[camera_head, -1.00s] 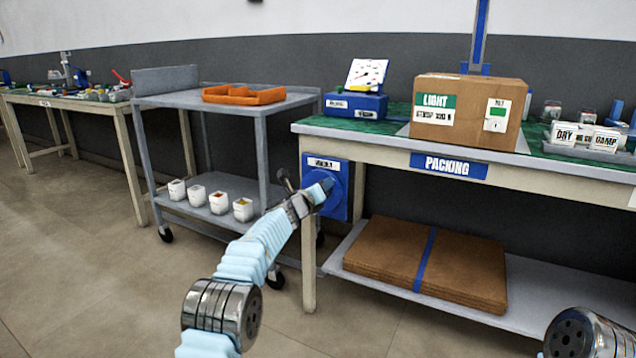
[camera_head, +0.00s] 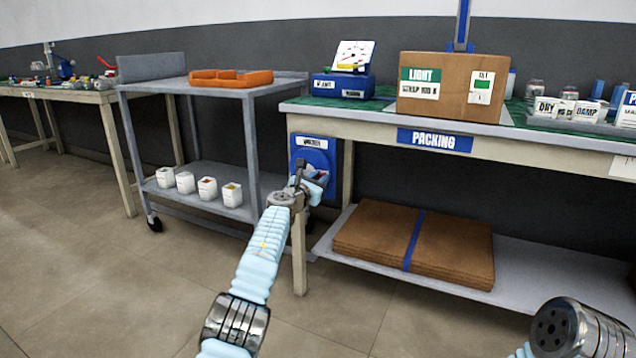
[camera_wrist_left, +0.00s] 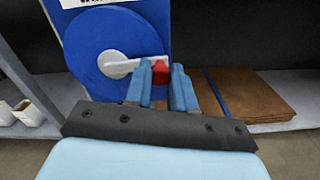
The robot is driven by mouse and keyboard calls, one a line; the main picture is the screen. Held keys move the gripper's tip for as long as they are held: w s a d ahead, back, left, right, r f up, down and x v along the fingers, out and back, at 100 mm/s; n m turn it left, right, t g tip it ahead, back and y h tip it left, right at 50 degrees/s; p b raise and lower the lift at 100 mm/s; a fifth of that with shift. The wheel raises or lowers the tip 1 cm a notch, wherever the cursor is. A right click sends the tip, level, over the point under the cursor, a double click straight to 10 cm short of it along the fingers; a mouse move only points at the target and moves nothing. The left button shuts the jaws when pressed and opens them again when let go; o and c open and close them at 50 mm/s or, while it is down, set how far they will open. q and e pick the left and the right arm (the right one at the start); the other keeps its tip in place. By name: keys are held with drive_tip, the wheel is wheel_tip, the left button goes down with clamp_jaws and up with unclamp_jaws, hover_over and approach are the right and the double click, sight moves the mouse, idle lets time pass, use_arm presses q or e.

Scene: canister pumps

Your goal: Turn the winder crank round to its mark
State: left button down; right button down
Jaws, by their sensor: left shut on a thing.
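The winder is a blue panel (camera_head: 306,147) on the left end of the packing bench; it also shows in the left wrist view (camera_wrist_left: 150,15). In the left wrist view it bears a round blue disc (camera_wrist_left: 88,72) with a pale grey crank arm (camera_wrist_left: 118,66) pointing right from the hub. A red knob (camera_wrist_left: 161,71) sits at the arm's outer end. My left gripper (camera_wrist_left: 162,80) is shut on this knob, one blue finger on each side. In the head view my left gripper (camera_head: 316,182) covers much of the disc. I cannot make out the mark. My right gripper is out of view.
The packing bench (camera_head: 540,141) holds a cardboard box (camera_head: 450,110) and a blue scale (camera_head: 345,86). Flat cardboard (camera_head: 385,235) lies on its lower shelf. A grey cart (camera_head: 253,140) with white cups stands close left of the winder. The floor in front is clear.

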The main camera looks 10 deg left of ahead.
use_arm(q)
drive_tip(key=shift+d+f+m, duration=0.1)
drive_tip(key=shift+f+m, duration=0.2)
drive_tip(key=shift+m, duration=0.2)
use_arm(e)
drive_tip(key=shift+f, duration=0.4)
use_arm(q)
drive_tip(key=c, duration=0.9)
unclamp_jaws()
drive_tip(key=shift+c, duration=0.2)
